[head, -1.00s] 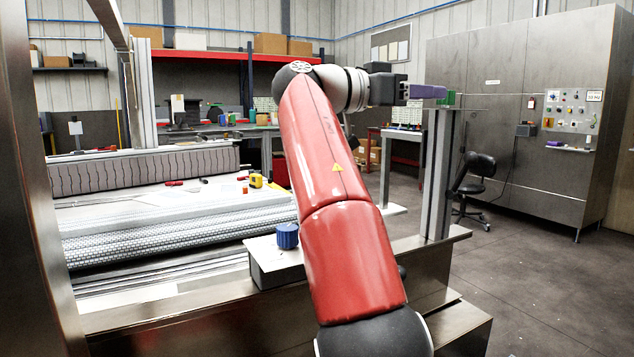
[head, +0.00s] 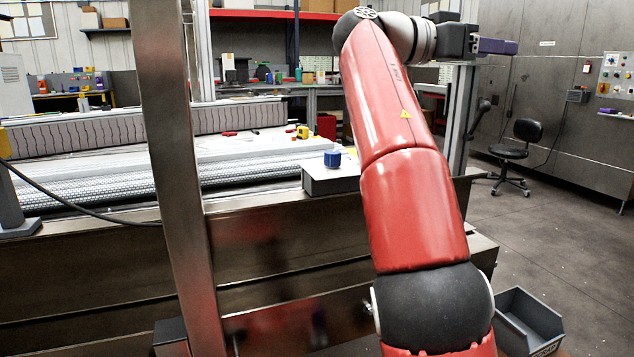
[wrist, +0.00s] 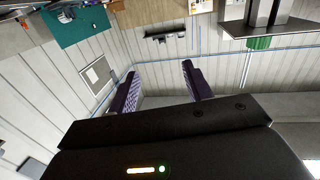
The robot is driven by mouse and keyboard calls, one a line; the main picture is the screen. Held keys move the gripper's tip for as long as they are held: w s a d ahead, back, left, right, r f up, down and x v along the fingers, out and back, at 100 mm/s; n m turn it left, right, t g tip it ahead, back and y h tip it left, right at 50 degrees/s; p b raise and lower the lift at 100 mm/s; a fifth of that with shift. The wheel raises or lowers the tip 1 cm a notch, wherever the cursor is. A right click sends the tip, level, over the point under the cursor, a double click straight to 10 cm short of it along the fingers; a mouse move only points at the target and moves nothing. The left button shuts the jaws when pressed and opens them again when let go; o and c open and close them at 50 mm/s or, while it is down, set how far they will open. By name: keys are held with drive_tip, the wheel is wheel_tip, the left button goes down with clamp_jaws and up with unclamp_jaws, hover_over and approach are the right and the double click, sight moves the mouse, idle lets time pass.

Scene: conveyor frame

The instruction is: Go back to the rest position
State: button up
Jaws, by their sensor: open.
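My gripper (head: 497,46) is at the end of my raised red arm, at the upper right in the head view. It points to the right, high above the conveyor frame. In the wrist view its two purple fingers (wrist: 158,72) stand apart with nothing between them. In the head view the fingers are seen side-on and look like one purple piece.
A metal post (head: 168,130) stands close, left of my arm. A blue cap-like part (head: 333,158) is on a grey box (head: 330,182) at the conveyor's edge. A grey bin (head: 530,318) is at the lower right. A black chair (head: 520,140) stands on open floor.

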drive_tip(key=s+d+f+n+t+y, duration=0.2)
drive_tip(key=d+f+n+y, duration=0.15)
drive_tip(key=f, duration=0.35)
drive_tip(key=s+d+f+n+t+y, duration=0.1)
drive_tip(key=d+f+n+y, duration=0.1)
drive_tip(key=f+n+y, duration=0.45)
drive_tip(key=s+a+f+n+y, duration=0.2)
drive_tip(key=s+a+f, duration=0.3)
drive_tip(key=f, duration=0.5)
drive_tip(key=s+a+f+n+y, duration=0.2)
drive_tip(key=s+a+f, duration=0.4)
drive_tip(key=s+f, duration=0.4)
drive_tip(key=s+a+f+n+y, duration=0.1)
drive_tip(key=s+a+f+y, duration=0.2)
drive_tip(key=f, duration=0.8)
drive_tip(key=s+a, duration=0.2)
drive_tip(key=s, duration=0.2)
drive_tip(key=shift+s+a+f+n, duration=0.15)
drive_tip(key=shift+s+f+n, duration=0.05)
drive_tip(key=shift+f+n, duration=0.2)
